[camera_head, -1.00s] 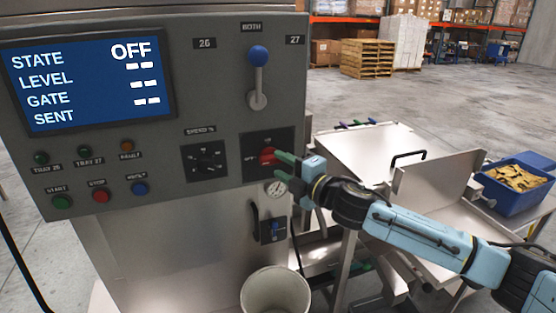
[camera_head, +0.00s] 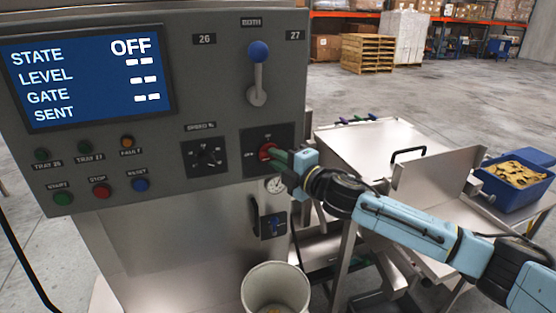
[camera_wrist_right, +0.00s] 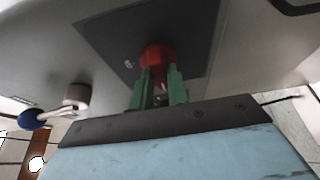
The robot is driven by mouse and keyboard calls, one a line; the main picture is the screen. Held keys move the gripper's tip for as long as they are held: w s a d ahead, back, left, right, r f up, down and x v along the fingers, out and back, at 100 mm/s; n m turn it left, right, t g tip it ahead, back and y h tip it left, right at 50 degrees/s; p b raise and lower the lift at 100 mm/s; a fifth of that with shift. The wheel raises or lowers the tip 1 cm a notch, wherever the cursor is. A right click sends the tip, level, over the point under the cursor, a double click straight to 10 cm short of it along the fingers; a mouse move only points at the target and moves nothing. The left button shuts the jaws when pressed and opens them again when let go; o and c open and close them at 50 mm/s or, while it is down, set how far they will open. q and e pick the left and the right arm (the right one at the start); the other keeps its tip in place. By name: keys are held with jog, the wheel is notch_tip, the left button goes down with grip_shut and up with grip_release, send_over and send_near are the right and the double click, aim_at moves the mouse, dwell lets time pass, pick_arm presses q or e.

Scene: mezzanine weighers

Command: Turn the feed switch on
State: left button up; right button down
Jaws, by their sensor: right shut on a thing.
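The feed switch is a red rotary knob (camera_head: 266,152) on a dark plate at the lower right of the grey control panel (camera_head: 225,105). The panel's screen (camera_head: 88,80) reads STATE OFF, with dashes beside the lines below. My right gripper (camera_head: 280,158) is at the knob, its green fingers shut on it. In the right wrist view the red knob (camera_wrist_right: 157,57) sits between the two green fingertips (camera_wrist_right: 158,80), which hide part of it. The knob's exact angle is hard to tell. My left gripper is not in view.
A blue-knobbed lever (camera_head: 258,75) stands above the switch, and a speed dial (camera_head: 206,158) is to its left. A gauge (camera_head: 276,185) and a white bucket (camera_head: 275,290) are below. Metal trays (camera_head: 370,150) and a blue bin (camera_head: 512,190) stand at right.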

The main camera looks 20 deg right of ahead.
jog(key=shift+a+f+m+t+h+b, duration=0.15)
jog(key=shift+m+t+h+b, duration=1.1)
jog(key=shift+m, duration=2.45)
jog(key=shift+a+f+m+t+h+b, duration=0.2)
jog(key=shift+m+t+h+b, duration=1.1)
jog(key=shift+m, duration=2.4)
jog(key=shift+a+f+m+t+h+b, duration=0.15)
jog(key=shift+m+t+h+b, duration=0.45)
jog(key=shift+m+b, duration=2.2)
jog(key=shift+m+p, duration=1)
jog(key=shift+m, duration=0.2)
jog(key=c, duration=1.4)
grip_release()
jog(key=shift+o, duration=0.2)
jog(key=b+v, duration=0.1)
jog(key=v, duration=1.2)
jog(key=shift+s, duration=0.25)
jog(key=shift+a, duration=0.1)
